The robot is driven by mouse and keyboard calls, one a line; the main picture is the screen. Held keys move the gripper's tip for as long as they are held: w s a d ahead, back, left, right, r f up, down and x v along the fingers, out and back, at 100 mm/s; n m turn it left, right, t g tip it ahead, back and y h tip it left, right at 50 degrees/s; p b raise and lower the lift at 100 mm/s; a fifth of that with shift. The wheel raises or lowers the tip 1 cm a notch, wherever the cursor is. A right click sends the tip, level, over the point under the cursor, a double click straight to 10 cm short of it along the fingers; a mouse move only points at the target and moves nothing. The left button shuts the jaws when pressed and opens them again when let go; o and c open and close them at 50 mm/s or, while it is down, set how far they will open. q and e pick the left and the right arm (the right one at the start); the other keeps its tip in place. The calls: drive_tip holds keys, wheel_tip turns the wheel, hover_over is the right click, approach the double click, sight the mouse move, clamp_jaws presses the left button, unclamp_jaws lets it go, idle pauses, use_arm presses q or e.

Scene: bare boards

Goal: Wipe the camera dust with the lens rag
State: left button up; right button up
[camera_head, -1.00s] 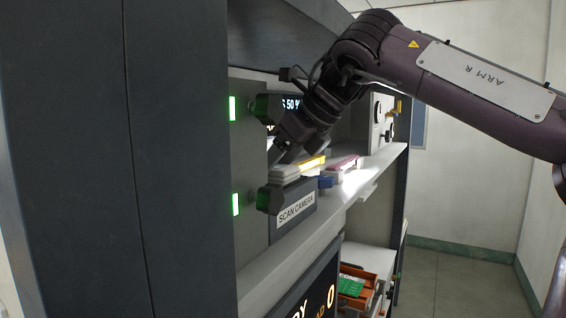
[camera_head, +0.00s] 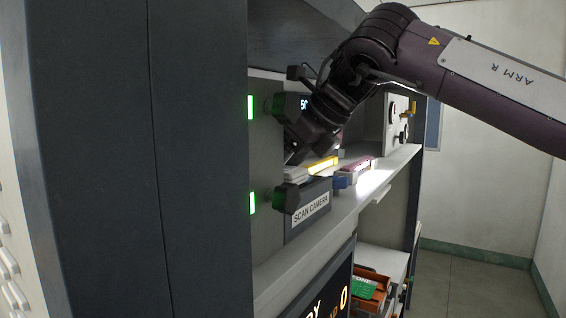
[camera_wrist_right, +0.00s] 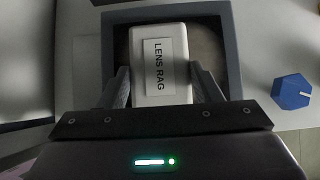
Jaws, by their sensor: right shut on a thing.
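The lens rag (camera_wrist_right: 158,88) is a white block with a LENS RAG label, between the two fingers of my right gripper (camera_wrist_right: 162,90) in the right wrist view. The gripper is shut on it. The rag is over a grey square frame with a darker inside (camera_wrist_right: 228,48). In the head view my right arm reaches into the shelf bay above the box labelled SCAN CAMERA (camera_head: 310,207). The right fingertips are hard to make out there. No dust can be made out; the rag and gripper cover part of the framed surface. My left gripper is not in view.
A blue knob (camera_wrist_right: 291,92) is right of the frame; it also shows in the head view (camera_head: 340,181). A yellow-topped block (camera_head: 322,163) and a pink one (camera_head: 357,167) are on the shelf (camera_head: 385,168). Dark clamps (camera_head: 288,197) jut out at the bay's left side.

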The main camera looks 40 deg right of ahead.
drive_tip(key=shift+w+d+f, duration=0.1)
drive_tip(key=shift+w+d, duration=0.1)
drive_tip(key=shift+d, duration=0.55)
drive_tip(key=shift+w+d+r, duration=0.1)
drive_tip(key=shift+w+d, duration=0.1)
drive_tip(key=shift+d, duration=0.5)
drive_tip(key=shift+w+d+f, duration=0.1)
drive_tip(key=shift+w+d, duration=0.1)
drive_tip(key=shift+d, duration=0.55)
drive_tip(key=shift+a, duration=0.1)
drive_tip(key=shift+s+a+f, duration=0.1)
drive_tip(key=shift+s+a, duration=0.1)
drive_tip(key=shift+a, duration=0.3)
drive_tip(key=shift+s+a, duration=0.2)
drive_tip(key=shift+a, duration=0.3)
drive_tip(key=shift+s+a+b, duration=0.15)
drive_tip(key=shift+s+a, duration=0.05)
drive_tip(key=shift+a, duration=0.55)
drive_tip(key=shift+s+a+b, duration=0.15)
drive_tip(key=shift+a, duration=0.55)
drive_tip(key=shift+r, duration=0.2)
drive_tip(key=shift+w+d+p, duration=0.3)
drive_tip(key=shift+d+p, duration=0.15)
drive_tip(key=shift+d, duration=0.4)
drive_tip(key=shift+w+d+f, duration=0.1)
drive_tip(key=shift+w+d, duration=0.15)
drive_tip(key=shift+d, duration=0.6)
drive_tip(key=shift+w+d, duration=0.2)
drive_tip(key=shift+d, duration=0.65)
